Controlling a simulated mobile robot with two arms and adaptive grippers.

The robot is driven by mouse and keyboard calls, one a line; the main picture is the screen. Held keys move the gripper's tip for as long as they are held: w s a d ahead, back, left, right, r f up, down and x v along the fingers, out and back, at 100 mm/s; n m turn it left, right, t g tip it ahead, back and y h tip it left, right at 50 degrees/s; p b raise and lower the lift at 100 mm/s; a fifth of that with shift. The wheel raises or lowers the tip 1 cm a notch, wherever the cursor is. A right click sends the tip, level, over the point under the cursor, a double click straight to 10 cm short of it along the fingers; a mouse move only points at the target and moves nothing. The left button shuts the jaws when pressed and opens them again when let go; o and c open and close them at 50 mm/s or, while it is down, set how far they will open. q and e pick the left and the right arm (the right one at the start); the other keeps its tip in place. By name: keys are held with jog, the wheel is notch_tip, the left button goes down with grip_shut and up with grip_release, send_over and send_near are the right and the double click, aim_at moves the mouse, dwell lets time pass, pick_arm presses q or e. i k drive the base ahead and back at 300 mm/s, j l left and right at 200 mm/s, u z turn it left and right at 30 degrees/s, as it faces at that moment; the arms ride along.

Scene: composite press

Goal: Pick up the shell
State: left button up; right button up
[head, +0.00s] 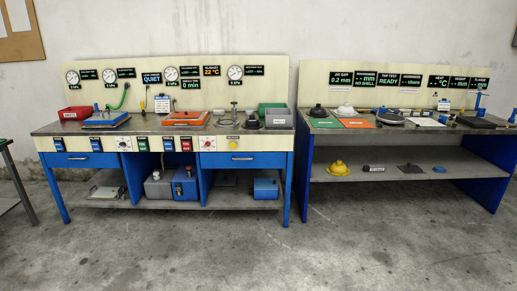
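No object is clearly marked as the shell. Several dome-like things could be it. On the right bench, a dark dome (318,112) sits on the green mat (324,123) and a whitish dome (345,110) stands just right of it, behind the orange mat (357,124). A yellow dome (338,168) rests on that bench's lower shelf. A dark rounded piece (252,122) sits near the right end of the left bench. A display on the right bench's back panel (365,80) seems to read "NO SHELL". Neither of my grippers is in view.
The left bench (215,133) carries a red bin (75,113), a blue-framed plate (106,119), an orange-framed plate (186,118) and a grey bin (279,117). Open concrete floor (240,255) lies before both benches.

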aim_at(251, 122)
jog(key=i, duration=2.15)
